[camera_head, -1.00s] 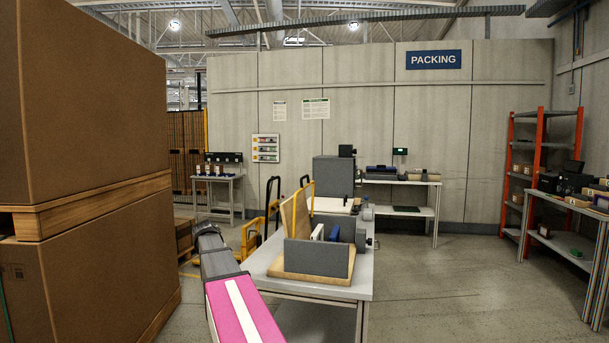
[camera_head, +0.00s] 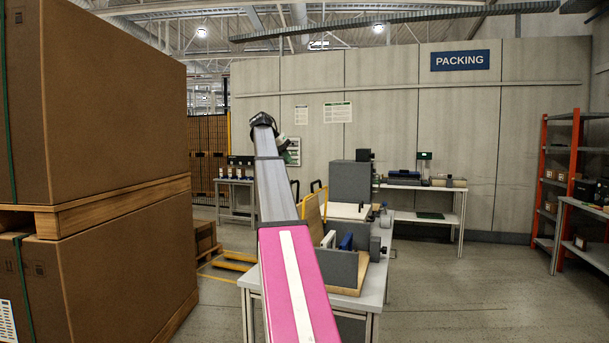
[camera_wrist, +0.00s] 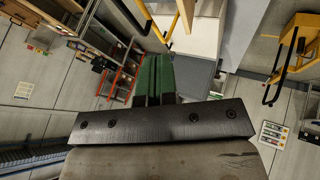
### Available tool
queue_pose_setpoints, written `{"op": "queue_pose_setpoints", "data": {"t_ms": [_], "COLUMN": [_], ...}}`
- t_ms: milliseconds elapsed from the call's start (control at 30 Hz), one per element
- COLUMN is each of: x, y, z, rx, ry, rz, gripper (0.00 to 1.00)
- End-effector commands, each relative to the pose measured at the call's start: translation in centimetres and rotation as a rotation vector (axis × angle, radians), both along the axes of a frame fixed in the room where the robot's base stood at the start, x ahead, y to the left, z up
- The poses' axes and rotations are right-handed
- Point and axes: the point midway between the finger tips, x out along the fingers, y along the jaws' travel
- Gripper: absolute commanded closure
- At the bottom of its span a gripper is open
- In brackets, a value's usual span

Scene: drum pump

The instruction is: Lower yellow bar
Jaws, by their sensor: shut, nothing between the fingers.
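In the head view my gripper (camera_head: 291,154) is small, raised above and behind the bench, beside the wall. The grey fixture block (camera_head: 330,266) and its wooden base are partly covered by my arm.
The bench (camera_head: 375,285) stands ahead under my arm. Large cartons (camera_head: 110,250) on pallets crowd the left. A grey box (camera_head: 350,182) stands behind the fixture. Orange shelving (camera_head: 548,180) is at right. The floor right of the bench is clear.

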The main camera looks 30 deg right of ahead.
Motion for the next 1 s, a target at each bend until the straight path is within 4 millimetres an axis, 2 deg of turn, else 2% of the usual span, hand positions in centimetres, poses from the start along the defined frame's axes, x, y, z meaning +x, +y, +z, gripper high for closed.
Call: {"op": "queue_pose_setpoints", "data": {"t_ms": [167, 600, 800, 1000], "x": [-0.4, -1.3, -3.5, -4.1], "y": [-1.2, -5.8, -7.5, -8.1], "z": [-1.7, -8.3, -8.1, -8.1], "rx": [0.000, 0.001, 0.000, 0.000], "ry": [0.001, 0.000, -0.001, -0.001], "rz": [-0.002, 0.000, -0.001, 0.002], "gripper": [1.00, 1.00, 1.00, 1.00]}}
